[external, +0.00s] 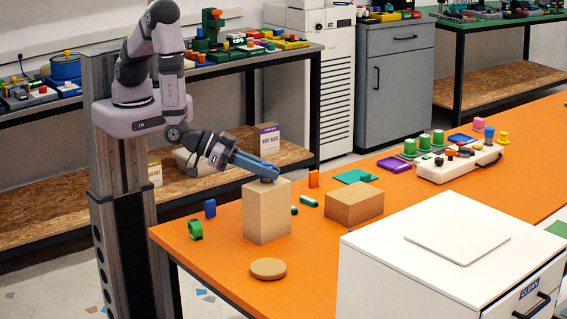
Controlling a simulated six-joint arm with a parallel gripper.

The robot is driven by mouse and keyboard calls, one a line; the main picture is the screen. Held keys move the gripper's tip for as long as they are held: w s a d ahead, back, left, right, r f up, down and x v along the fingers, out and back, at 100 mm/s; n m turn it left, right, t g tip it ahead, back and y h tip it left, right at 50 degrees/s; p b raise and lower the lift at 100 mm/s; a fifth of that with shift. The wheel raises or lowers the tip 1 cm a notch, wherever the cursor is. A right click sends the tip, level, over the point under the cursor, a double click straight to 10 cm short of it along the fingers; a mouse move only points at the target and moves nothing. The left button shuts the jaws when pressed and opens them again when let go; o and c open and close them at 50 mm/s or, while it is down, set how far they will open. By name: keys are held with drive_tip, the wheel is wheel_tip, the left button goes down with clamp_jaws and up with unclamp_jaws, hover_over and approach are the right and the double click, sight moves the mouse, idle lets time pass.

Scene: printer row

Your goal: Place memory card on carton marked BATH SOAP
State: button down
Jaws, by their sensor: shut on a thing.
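My gripper (266,173), with long blue fingers, reaches down to the right over the top of a tall plain tan carton (266,214). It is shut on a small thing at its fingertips. That thing is mostly hidden and too small to identify, so I cannot tell whether it is the memory card. I also cannot tell whether it touches the carton top. A lower, wider tan carton (354,206) stands to the right on the orange table (330,265). No BATH SOAP marking is readable on either carton from this side.
A green ring-like piece (195,229), a blue block (210,208) and a round tan disc (268,268) lie near the tall carton. An orange block (313,179) stands behind. A white drawer cabinet (385,285) fills the front right.

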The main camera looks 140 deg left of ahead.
drive_tip(key=shift+f, duration=0.1)
drive_tip(key=shift+f, duration=0.15)
drive_tip(key=c, duration=1.8)
unclamp_jaws()
drive_tip(key=shift+r, duration=0.35)
drive_tip(key=shift+s+d, duration=0.15)
drive_tip(key=shift+d, duration=0.1)
drive_tip(key=b+v, duration=0.2)
drive_tip(key=v, duration=0.9)
drive_tip(key=shift+s+d+r, duration=0.1)
drive_tip(key=shift+s+r, duration=0.1)
